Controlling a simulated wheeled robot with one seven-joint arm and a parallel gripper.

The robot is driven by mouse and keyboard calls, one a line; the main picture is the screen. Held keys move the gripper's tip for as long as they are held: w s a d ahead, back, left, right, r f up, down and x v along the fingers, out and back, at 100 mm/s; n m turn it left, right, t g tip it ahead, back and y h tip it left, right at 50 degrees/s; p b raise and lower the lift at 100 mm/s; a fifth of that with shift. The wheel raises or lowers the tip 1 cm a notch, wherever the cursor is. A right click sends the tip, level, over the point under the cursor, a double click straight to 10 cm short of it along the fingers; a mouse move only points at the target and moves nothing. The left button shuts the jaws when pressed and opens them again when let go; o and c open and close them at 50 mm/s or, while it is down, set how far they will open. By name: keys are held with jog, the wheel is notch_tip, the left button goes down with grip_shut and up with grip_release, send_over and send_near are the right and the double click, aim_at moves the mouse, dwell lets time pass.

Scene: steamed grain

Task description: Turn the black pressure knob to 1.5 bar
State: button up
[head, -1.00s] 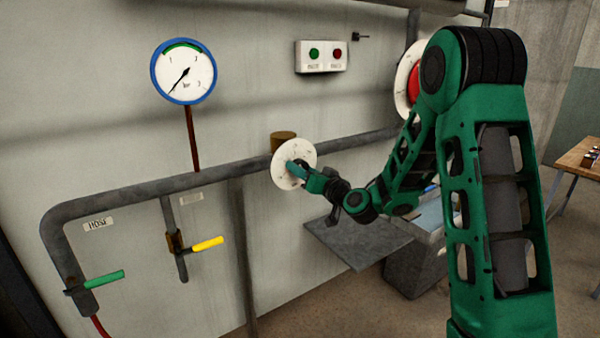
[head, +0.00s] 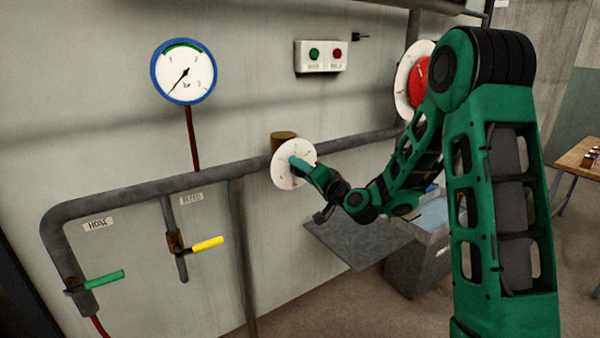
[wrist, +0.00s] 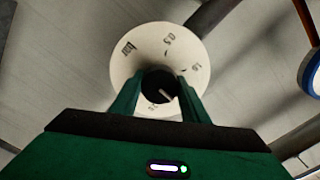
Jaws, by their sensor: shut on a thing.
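The black pressure knob (wrist: 160,84) sits at the centre of a white round dial plate (wrist: 131,68) in the wrist view. A pale pointer line shows on the knob, slanting to the lower right. My gripper (wrist: 158,92) is shut on the knob, with one green finger on each side. In the head view the dial plate (head: 284,172) is on the pipe and my gripper (head: 296,162) hides the knob. The dial's figures are partly readable and turned; the set value cannot be told. The round gauge (head: 184,72) has its needle pointing to the lower left.
A pipe (head: 140,190) runs along the wall. A green lever (head: 104,280) and a yellow lever (head: 208,243) stick out at lower left. A button box (head: 321,56) and a red disc (head: 418,78) are higher up. A grey shelf (head: 355,240) lies below my arm.

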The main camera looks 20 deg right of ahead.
jog(key=shift+f, duration=0.15)
jog(key=o, duration=1.1)
jog(key=shift+c, duration=0.2)
jog(key=v, duration=1)
jog(key=shift+s+d, duration=0.2)
jog(key=shift+s, duration=0.1)
